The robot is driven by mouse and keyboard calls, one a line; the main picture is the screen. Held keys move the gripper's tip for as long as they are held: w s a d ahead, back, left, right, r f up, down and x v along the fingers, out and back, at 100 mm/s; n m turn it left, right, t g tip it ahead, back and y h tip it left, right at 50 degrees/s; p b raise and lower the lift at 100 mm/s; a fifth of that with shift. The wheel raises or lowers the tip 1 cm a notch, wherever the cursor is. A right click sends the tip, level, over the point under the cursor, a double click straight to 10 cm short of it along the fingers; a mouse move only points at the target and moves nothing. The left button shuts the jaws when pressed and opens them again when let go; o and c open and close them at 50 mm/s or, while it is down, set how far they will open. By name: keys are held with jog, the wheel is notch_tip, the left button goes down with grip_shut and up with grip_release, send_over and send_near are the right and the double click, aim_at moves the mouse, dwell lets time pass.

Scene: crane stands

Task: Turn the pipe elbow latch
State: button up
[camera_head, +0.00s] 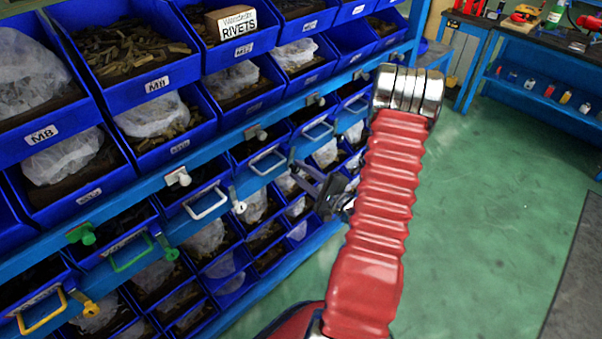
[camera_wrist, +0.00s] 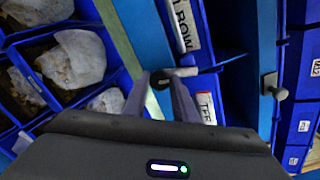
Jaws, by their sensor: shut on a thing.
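In the wrist view, the pipe elbow latch (camera_wrist: 184,72) is a small pale grey lever with a dark round part, beside a label (camera_wrist: 182,22) that reads partly "ELBOW". My gripper (camera_wrist: 166,84) has its two grey fingers closed together on this latch, one on each side. In the head view, my gripper (camera_head: 310,180) reaches left to the lower front of the blue rack, near a pale drawer handle (camera_head: 268,161). The latch itself cannot be made out there behind the fingers. How far the latch is turned is hard to tell.
The blue rack (camera_head: 130,215) has more pull handles and knobs, including a green knob (camera_head: 80,234) and a yellow handle (camera_head: 42,313). A pale knob (camera_wrist: 275,88) stands out right of my fingers. The green floor (camera_head: 480,190) to the right is clear.

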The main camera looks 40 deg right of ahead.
jog(key=shift+a+f+n, duration=0.15)
jog(key=shift+n, duration=0.85)
jog(key=o, duration=1)
jog(key=shift+o, duration=0.2)
jog(key=shift+s, duration=0.1)
jog(key=s, duration=1.3)
jog(key=shift+s+d, duration=0.25)
jog(key=shift+s, duration=0.1)
